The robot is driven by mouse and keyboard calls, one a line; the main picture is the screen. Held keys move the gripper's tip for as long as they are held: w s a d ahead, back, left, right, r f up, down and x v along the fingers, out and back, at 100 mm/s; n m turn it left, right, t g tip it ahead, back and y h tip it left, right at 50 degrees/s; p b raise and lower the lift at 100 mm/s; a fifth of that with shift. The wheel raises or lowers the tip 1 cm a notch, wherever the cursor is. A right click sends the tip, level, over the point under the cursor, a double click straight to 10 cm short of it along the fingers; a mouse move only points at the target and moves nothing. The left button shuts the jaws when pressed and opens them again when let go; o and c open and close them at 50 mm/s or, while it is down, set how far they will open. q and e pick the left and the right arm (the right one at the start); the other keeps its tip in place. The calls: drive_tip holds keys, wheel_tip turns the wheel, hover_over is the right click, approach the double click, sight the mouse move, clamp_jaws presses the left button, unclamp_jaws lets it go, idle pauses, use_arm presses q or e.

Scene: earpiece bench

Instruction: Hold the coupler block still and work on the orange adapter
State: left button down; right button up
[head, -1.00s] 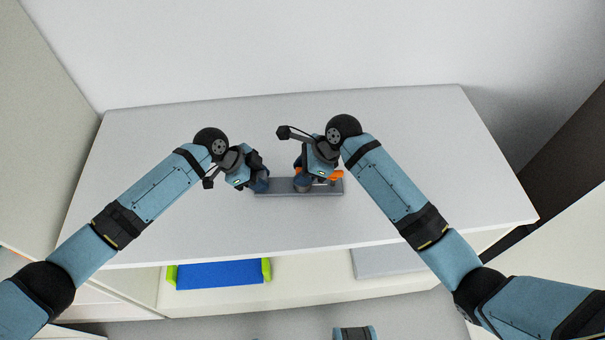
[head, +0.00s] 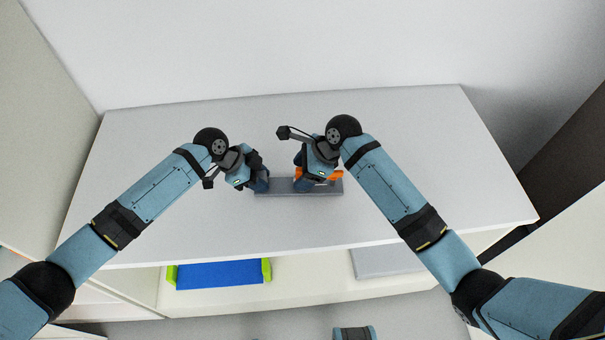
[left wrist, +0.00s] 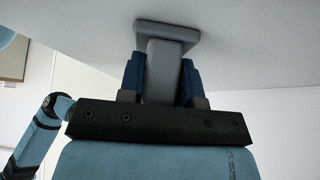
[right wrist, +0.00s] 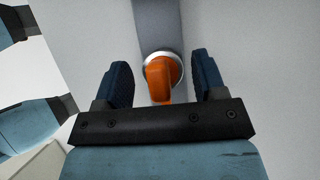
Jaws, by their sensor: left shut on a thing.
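The coupler block (head: 318,191) is a long grey bar on the white table. My left gripper (head: 262,183) is shut on its left end; in the left wrist view (left wrist: 160,75) both blue fingers press a grey upright part of the block (left wrist: 165,30). The orange adapter (right wrist: 159,80) sits in a silver ring (right wrist: 178,62) on the block. My right gripper (right wrist: 162,80) is open, with a finger on each side of the adapter and gaps on both sides. In the head view the right gripper (head: 304,186) partly hides the adapter (head: 334,175).
The white table (head: 420,150) is otherwise clear around the block. Below its front edge, a blue bin with green ends (head: 220,274) and a grey flat thing (head: 385,262) lie on a shelf. A wall stands behind the table.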

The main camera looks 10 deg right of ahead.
use_arm(q)
drive_tip(key=shift+s+a+f, duration=0.1)
drive_tip(key=shift+f, duration=0.15)
use_arm(e)
drive_tip(key=v, duration=1.2)
use_arm(q)
drive_tip(key=c, duration=0.7)
unclamp_jaws()
drive_tip(key=shift+r, duration=0.1)
drive_tip(key=shift+c, duration=0.2)
drive_tip(key=shift+r, duration=0.1)
